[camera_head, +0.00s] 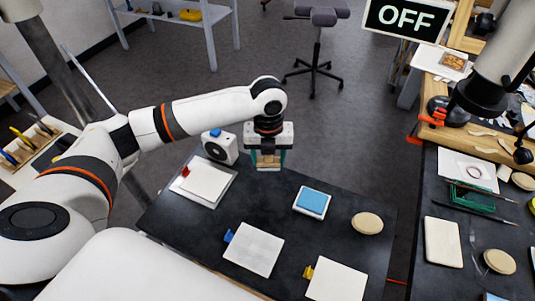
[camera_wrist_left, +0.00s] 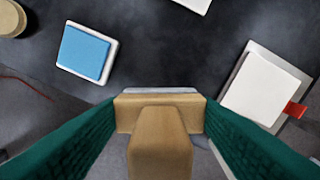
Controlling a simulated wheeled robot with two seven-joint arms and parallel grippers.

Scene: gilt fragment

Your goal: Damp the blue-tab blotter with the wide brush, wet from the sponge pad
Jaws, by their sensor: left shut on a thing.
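My left gripper (camera_head: 268,157) is shut on the wide brush (camera_head: 268,165), with its bristle end pointing down over the far part of the dark table. In the left wrist view the brush's wooden body (camera_wrist_left: 160,150) sits between the green fingers, with a pale bristle edge at its tip. The sponge pad (camera_head: 313,201) is blue in a white tray, right of and nearer than the brush; it also shows in the left wrist view (camera_wrist_left: 85,53). The blue-tab blotter (camera_head: 254,250) lies flat at the table's front middle. My right gripper is not seen.
A red-tab blotter (camera_head: 208,179) lies on a pale board at the left, and a yellow-tab blotter (camera_head: 337,281) at the front right. A round tan object (camera_head: 367,223) lies right of the sponge. A white device (camera_head: 219,147) stands behind the red-tab blotter. Dark table between them is clear.

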